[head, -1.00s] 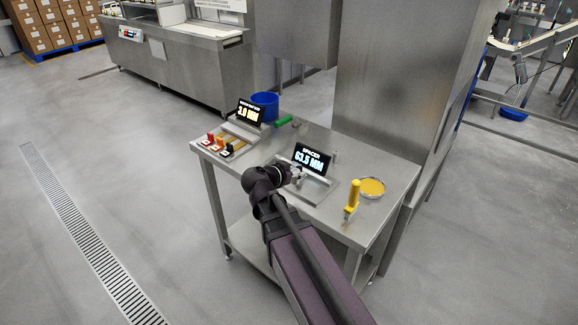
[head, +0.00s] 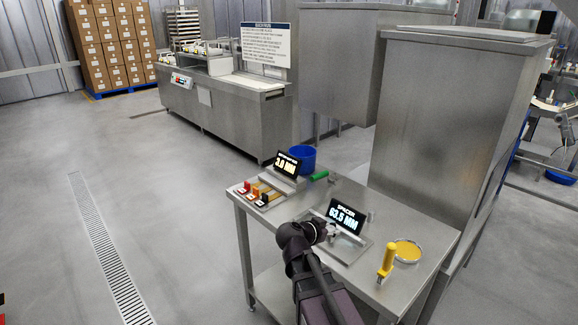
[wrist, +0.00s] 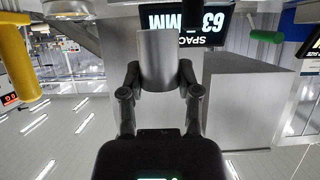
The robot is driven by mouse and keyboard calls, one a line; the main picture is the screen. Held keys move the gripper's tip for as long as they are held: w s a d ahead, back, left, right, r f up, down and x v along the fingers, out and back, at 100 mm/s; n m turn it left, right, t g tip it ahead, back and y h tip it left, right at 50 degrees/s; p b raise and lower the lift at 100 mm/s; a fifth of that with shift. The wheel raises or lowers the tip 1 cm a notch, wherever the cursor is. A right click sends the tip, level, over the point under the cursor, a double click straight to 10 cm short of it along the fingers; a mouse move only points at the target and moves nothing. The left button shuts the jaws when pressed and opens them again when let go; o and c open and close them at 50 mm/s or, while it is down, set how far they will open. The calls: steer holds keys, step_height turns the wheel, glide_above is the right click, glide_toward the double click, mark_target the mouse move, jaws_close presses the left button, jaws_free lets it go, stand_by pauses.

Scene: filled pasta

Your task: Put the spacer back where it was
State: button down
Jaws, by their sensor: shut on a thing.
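My gripper (head: 328,232) is low over the steel table, beside the black display reading "SPACER 63.5 MM" (head: 344,214). In the wrist view, which appears upside down, my gripper (wrist: 160,85) is shut on a plain grey metal cylinder, the spacer (wrist: 160,55). The display, also in the wrist view (wrist: 215,22), is just beyond the spacer. A flat metal plate (head: 350,250) lies in front of the display. Whether the spacer touches the plate is hidden by my arm in the head view.
A small metal cylinder (head: 370,216) stands right of the display. A yellow-filled dish (head: 407,251) and a yellow-handled tool (head: 387,262) are at the right. A second display (head: 287,165), colored blocks (head: 257,188), a blue tub (head: 301,158) and a green-handled item (head: 319,175) are at the left.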

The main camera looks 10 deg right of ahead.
mark_target(331, 229)
steer(key=shift+r+p, duration=2.45)
steer(key=shift+r, duration=0.25)
steer(key=shift+s+f, duration=0.1)
